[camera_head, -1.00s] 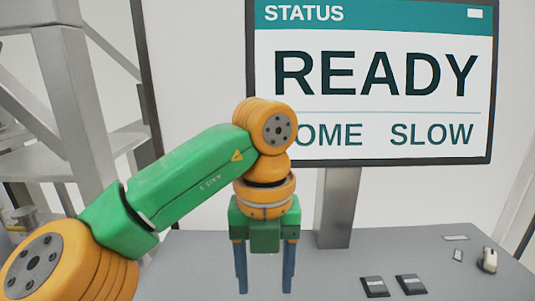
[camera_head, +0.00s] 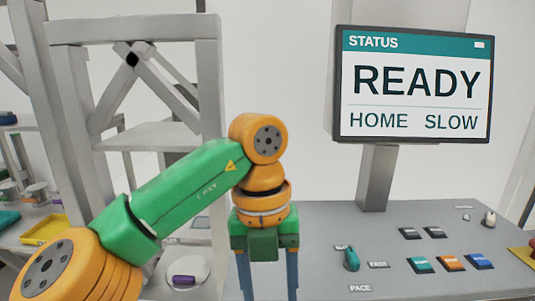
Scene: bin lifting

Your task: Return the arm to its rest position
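My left arm comes in from the lower left, bent at its elbow, with the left gripper (camera_head: 268,284) pointing down in front of the console's left edge. Its two blue fingers are apart with nothing seen between them. The fingertips are cut off by the bottom edge of the picture. My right gripper is not in view. The status screen (camera_head: 415,85) at upper right reads READY, HOME and SLOW.
The grey console (camera_head: 320,222) carries a teal knob (camera_head: 351,259), teal (camera_head: 420,265), orange (camera_head: 450,263) and blue (camera_head: 479,261) buttons. A grey frame rack (camera_head: 205,90) stands behind my arm. A yellow tray (camera_head: 42,230) lies at left.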

